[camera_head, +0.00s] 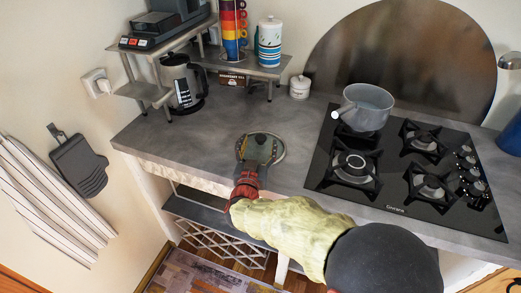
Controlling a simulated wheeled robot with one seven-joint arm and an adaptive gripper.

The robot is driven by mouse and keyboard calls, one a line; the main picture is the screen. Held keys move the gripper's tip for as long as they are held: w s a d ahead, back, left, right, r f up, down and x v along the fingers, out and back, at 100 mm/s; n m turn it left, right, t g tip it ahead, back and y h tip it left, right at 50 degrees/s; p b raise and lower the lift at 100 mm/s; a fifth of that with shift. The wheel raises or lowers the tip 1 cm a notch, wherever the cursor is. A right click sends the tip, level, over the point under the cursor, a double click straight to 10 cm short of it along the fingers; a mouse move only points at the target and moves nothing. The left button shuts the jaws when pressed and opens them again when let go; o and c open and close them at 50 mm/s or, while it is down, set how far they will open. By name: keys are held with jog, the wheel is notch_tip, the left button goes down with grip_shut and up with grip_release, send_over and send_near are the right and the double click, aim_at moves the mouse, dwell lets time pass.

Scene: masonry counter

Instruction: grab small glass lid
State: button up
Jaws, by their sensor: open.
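The small glass lid (280,150) lies on the grey countertop, left of the stove. It is a round lid with a metal rim, and a dark knob seems to show at its middle. My gripper (258,144) is above the lid and covers most of it. Its dark fingers are open around the lid's middle. Whether the fingers touch the lid or its knob is hidden from this view.
A black gas stove (400,190) with a grey pot (367,108) stands to the right. The counter (150,130) left of the lid is clear.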

jog(key=shift+w+d, duration=0.1)
jog(key=shift+w, duration=0.45)
jog(key=shift+c, duration=0.9)
jog(key=shift+s, duration=0.1)
jog(key=c, duration=1.1)
jog(key=shift+d+f, duration=0.1)
jog(key=shift+f, duration=0.05)
grip_shut()
